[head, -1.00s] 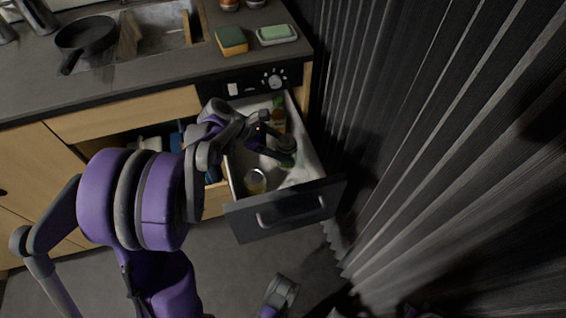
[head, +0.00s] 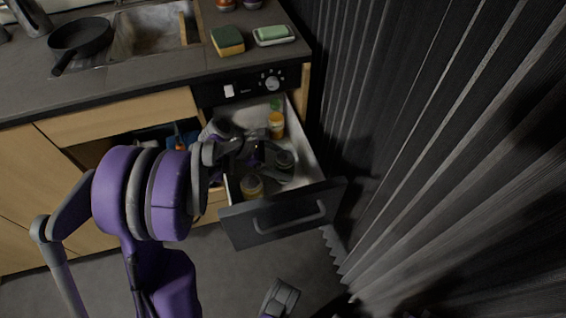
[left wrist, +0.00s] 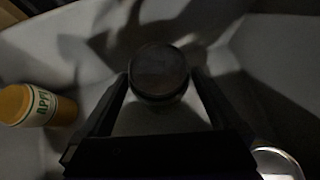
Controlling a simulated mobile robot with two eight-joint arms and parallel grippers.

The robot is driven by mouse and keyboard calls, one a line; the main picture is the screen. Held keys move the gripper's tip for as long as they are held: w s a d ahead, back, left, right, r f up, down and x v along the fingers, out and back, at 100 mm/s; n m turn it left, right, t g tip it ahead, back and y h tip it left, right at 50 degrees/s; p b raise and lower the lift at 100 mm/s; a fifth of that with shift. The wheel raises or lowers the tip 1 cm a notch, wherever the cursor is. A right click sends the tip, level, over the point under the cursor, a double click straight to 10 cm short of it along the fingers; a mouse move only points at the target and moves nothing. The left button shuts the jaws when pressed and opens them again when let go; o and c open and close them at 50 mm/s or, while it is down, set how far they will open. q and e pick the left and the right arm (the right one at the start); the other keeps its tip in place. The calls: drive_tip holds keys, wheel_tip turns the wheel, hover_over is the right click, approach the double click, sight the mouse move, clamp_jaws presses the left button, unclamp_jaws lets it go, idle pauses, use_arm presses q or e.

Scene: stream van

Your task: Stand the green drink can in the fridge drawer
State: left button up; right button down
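A can with a dark round top (head: 286,158) stands upright in the open fridge drawer (head: 308,190), near its right side. Its green side hardly shows now. In the left wrist view the can's top (left wrist: 158,70) lies between the fingertips of my left gripper (left wrist: 160,84), with a narrow gap visible at the right finger. My left gripper (head: 276,166) reaches into the drawer from the left and looks open around the can.
An orange-yellow bottle (head: 276,124) with a green cap stands at the drawer's back; its label shows in the wrist view (left wrist: 40,106). A jar (head: 251,187) stands near the front left. A dark pleated curtain (head: 420,150) hangs close on the right.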

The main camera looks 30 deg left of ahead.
use_arm(q)
drive_tip(key=shift+r, duration=0.15)
drive_tip(key=shift+s+a+r, duration=0.15)
drive_tip(key=shift+a+r, duration=0.05)
drive_tip(key=p+v, duration=0.3)
drive_tip(key=v, duration=0.8)
drive_tip(key=shift+s+a, duration=0.1)
drive_tip(key=shift+s, duration=0.05)
idle(0.7)
